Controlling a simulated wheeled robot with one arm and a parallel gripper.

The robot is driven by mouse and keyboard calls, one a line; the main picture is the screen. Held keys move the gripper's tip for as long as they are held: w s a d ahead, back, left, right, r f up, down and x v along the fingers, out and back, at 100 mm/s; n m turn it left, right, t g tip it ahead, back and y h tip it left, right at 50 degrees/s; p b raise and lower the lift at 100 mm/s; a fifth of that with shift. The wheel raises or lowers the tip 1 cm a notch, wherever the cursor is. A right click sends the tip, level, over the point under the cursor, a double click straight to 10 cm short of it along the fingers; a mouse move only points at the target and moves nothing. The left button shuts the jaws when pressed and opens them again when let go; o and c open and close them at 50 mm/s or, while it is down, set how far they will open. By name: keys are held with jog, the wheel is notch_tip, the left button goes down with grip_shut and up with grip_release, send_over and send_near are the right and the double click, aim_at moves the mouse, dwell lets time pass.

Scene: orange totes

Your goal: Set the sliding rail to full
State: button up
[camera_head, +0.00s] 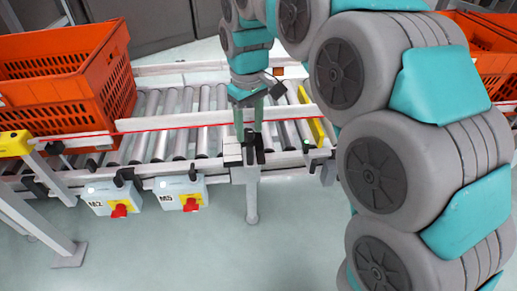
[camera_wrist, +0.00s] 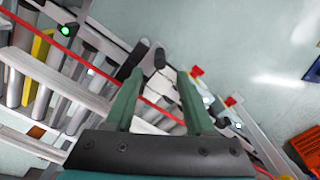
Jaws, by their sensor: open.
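My gripper (camera_head: 249,134) hangs over the near side of the roller conveyor, its green fingers pointing down. In the wrist view my gripper (camera_wrist: 160,75) is open, with nothing between its fingers. A black upright handle (camera_wrist: 159,58) shows just past the gap between the fingertips. In the head view black handle parts (camera_head: 260,154) stand at the near edge, close to the fingertips. I cannot tell if they touch. A long white rail (camera_head: 190,117) runs across the rollers and also shows in the wrist view (camera_wrist: 50,77). Which part slides is unclear.
An orange tote (camera_head: 60,95) sits on the conveyor at left. Two switch boxes with red knobs (camera_head: 120,210) (camera_head: 191,204) hang below the near edge. A yellow stop (camera_head: 318,131) and green light (camera_head: 306,141) are at right. Another orange tote (camera_head: 490,50) is behind my arm.

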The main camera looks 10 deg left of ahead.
aim_at(250, 143)
notch_tip(250, 143, down, 8)
jog(key=shift+r+p, duration=0.15)
jog(key=shift+p, duration=0.15)
grip_shut()
dwell(0.5)
dwell(1.0)
